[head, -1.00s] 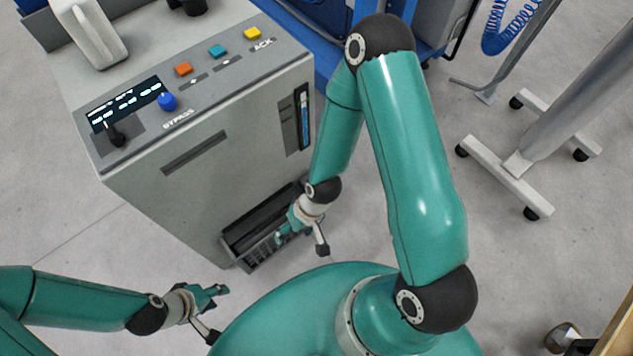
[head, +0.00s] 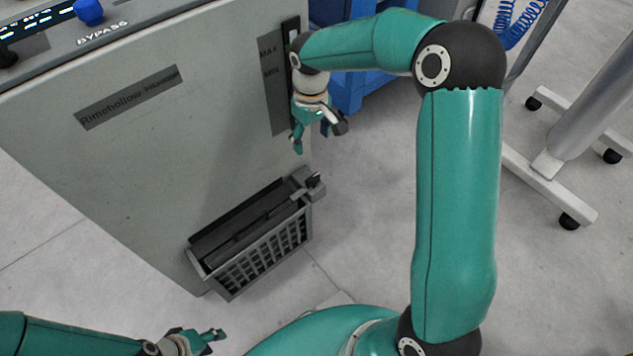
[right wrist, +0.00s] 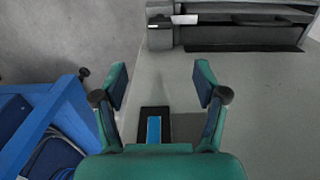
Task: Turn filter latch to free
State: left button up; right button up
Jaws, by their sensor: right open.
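The grey filter basket (head: 252,252) sits low on the front of the grey machine (head: 150,150), with a dark filter slab (head: 235,222) in it. A small dark latch (head: 314,184) is at the basket's right end; the same corner fitting shows in the right wrist view (right wrist: 160,32) with a pale patch beside it. My right gripper (head: 317,138) is open and empty, above the latch and apart from it. In the right wrist view its fingers (right wrist: 160,82) are spread. My left gripper (head: 212,340) is at the bottom left, away from the machine; its jaw gap is unclear.
A level gauge (head: 280,110) marked MAX and MIN is on the machine front, close to my right gripper. A blue frame (right wrist: 45,125) stands beside the machine. A wheeled stand (head: 560,165) is at the right. The floor before the basket is clear.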

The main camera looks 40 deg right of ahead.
aim_at(312, 177)
notch_tip(312, 177, down, 16)
jog(key=b, duration=0.5)
jog(key=shift+f, duration=0.25)
